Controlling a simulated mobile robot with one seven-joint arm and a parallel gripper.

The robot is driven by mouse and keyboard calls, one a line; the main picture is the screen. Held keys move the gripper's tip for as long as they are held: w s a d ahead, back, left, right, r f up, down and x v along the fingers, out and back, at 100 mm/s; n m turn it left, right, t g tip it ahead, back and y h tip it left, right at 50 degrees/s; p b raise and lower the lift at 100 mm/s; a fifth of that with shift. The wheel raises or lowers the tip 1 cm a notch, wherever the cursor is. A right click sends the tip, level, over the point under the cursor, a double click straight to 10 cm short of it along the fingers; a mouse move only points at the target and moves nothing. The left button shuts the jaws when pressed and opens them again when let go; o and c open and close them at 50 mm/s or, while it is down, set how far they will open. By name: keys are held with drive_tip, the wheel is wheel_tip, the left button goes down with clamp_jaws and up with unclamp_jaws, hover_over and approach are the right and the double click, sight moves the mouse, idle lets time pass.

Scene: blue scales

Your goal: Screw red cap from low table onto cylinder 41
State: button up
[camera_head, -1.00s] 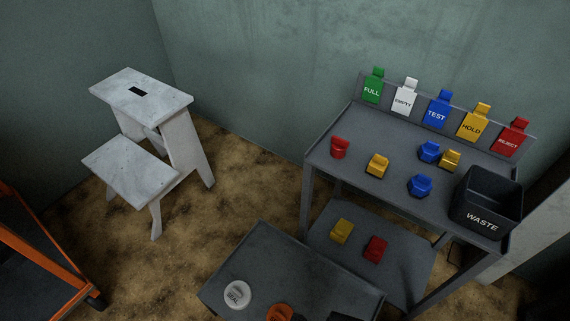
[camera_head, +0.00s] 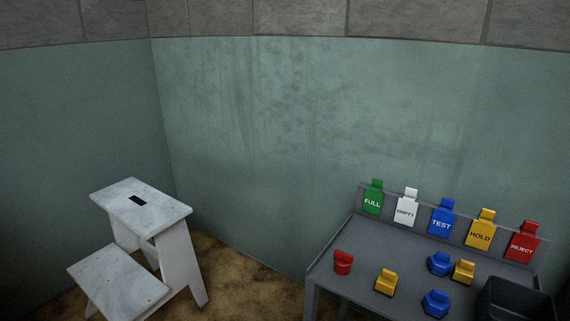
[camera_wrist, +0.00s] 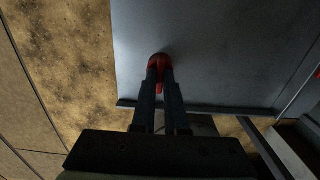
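My gripper (camera_wrist: 160,76) is in the middle of the wrist view, its two dark fingers close together. A red cap (camera_wrist: 158,60) is at the fingertips; its rounded part shows just beyond them and a narrow red part shows between them. The fingers look shut on it. Another red cap (camera_head: 343,262) stands at the left end of the grey table in the head view. My gripper is not in the head view. Cylinder 41 is not seen in any view.
The grey table (camera_head: 385,238) also holds yellow caps (camera_head: 386,281), blue caps (camera_head: 436,304) and a black bin (camera_head: 515,300). Coloured tags line its back, such as TEST (camera_head: 441,224). A white step stool (camera_head: 140,205) stands left. A grey surface (camera_wrist: 220,50) lies behind the gripper.

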drive_tip(key=shift+r, duration=0.15)
clamp_jaws()
drive_tip(key=shift+r+p, duration=1.9)
drive_tip(key=shift+p, duration=0.55)
